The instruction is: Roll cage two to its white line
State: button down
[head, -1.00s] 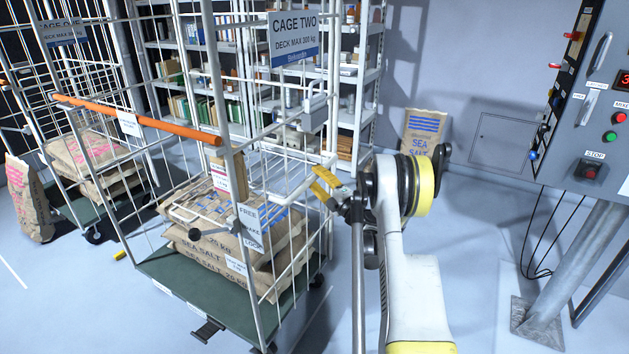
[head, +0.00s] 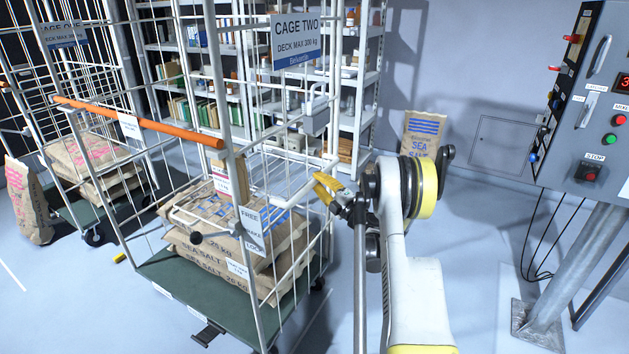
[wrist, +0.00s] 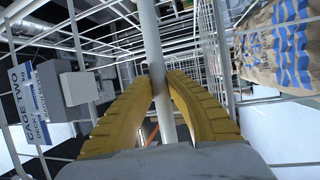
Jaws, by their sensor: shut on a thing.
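Cage two (head: 222,90) is a white wire roll cage with a green deck (head: 185,285), an orange bar (head: 140,122) and a "CAGE TWO" sign (head: 297,40). The sign also shows in the wrist view (wrist: 28,100). Stacked salt sacks (head: 215,262) lie on its deck. My gripper (head: 328,188) is at the cage's right side. In the wrist view its yellow fingers (wrist: 160,88) are shut on a white upright post (wrist: 150,40) of the cage. A white line (head: 13,275) shows on the floor at far left; I cannot tell whose it is.
Cage one (head: 62,40) stands left of cage two, with a sack (head: 28,200) beside it. Shelving (head: 365,80) is behind. Another sea salt sack (head: 424,135) stands near the back wall. A control panel (head: 590,110) on a post is at right.

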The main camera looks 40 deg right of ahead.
jog(key=shift+s+d, duration=0.15)
jog(key=shift+d, duration=0.05)
jog(key=c, duration=1.3)
grip_release()
jog(key=s+f, duration=0.2)
jog(key=s, duration=0.9)
jog(key=shift+s, duration=0.4)
